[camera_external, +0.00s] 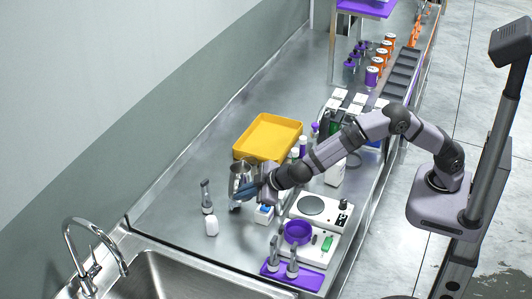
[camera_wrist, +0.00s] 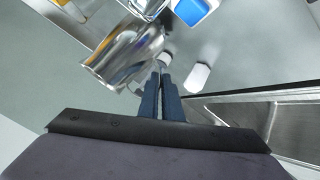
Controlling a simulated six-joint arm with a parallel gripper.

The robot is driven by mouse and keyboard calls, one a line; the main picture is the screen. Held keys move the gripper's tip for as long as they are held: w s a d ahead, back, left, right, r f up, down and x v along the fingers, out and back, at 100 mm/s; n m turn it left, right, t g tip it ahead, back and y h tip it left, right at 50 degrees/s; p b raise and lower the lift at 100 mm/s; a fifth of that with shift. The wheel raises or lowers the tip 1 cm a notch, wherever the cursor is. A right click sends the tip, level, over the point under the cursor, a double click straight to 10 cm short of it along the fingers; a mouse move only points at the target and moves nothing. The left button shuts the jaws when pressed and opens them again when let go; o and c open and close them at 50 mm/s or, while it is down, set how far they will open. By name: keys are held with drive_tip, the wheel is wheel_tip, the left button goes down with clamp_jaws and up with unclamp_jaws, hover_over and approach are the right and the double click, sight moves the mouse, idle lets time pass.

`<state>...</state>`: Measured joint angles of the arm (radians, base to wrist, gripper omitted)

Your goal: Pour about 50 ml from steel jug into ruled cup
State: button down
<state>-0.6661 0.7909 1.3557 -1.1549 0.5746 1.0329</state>
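The steel jug (camera_external: 241,172) is at the end of my arm, in front of the yellow tray. In the wrist view the shiny jug (camera_wrist: 122,52) is large and close, just left of my fingers. My gripper (camera_external: 243,192) is beside the jug; in the wrist view its blue fingers (camera_wrist: 161,78) are close together with a thin gap, apparently on the jug's handle, which they mostly hide. I cannot tell the jug's tilt, whether it touches the counter, or what it holds. I cannot make out the ruled cup surely.
A yellow tray (camera_external: 252,151) lies behind the jug. A blue-and-white box (camera_external: 265,213), a white bottle (camera_external: 211,227) and a grey upright tool (camera_external: 207,200) stand close by.

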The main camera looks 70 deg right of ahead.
sight(240, 180)
drive_tip(key=d+r+m+y+p, duration=0.1)
drive_tip(key=p, duration=0.2)
drive_tip(key=w+d+r+g+y+p, duration=0.1)
drive_tip(key=d+r+y+p, duration=0.1)
drive_tip(key=p, duration=0.1)
drive_tip(key=shift+d+r+m+p, duration=0.25)
drive_tip(key=shift+d+m+p, duration=0.05)
drive_tip(key=shift+m, duration=0.1)
drive_tip(key=shift+w+d+m+y, duration=0.25)
drive_tip(key=shift+d+m+y, duration=0.15)
drive_tip(key=shift+d+y, duration=0.55)
drive_tip(key=shift+w+d+r+m+g+y+p, duration=0.15)
drive_tip(key=shift+d+r+p, duration=0.1)
drive_tip(key=shift+r+p, duration=0.15)
drive_tip(key=shift+d+r+m+g+y+p, duration=0.15)
drive_tip(key=shift+d+r+p, duration=0.1)
drive_tip(key=shift+r+p, duration=0.15)
drive_tip(key=shift+w+d+r+m+y+b, duration=0.2)
drive_tip(key=shift+d+r+m+y+b, duration=0.55)
drive_tip(key=shift+b, duration=0.7)
drive_tip(key=shift+w+d+r+m+y+b, duration=0.15)
drive_tip(key=shift+d+r+m+y+b, duration=0.25)
drive_tip(key=shift+d+y+b, duration=0.65)
drive_tip(key=shift+w+d+r+y+b, duration=0.1)
drive_tip(key=shift+r+y+b, duration=0.25)
drive_tip(key=shift+b, duration=0.7)
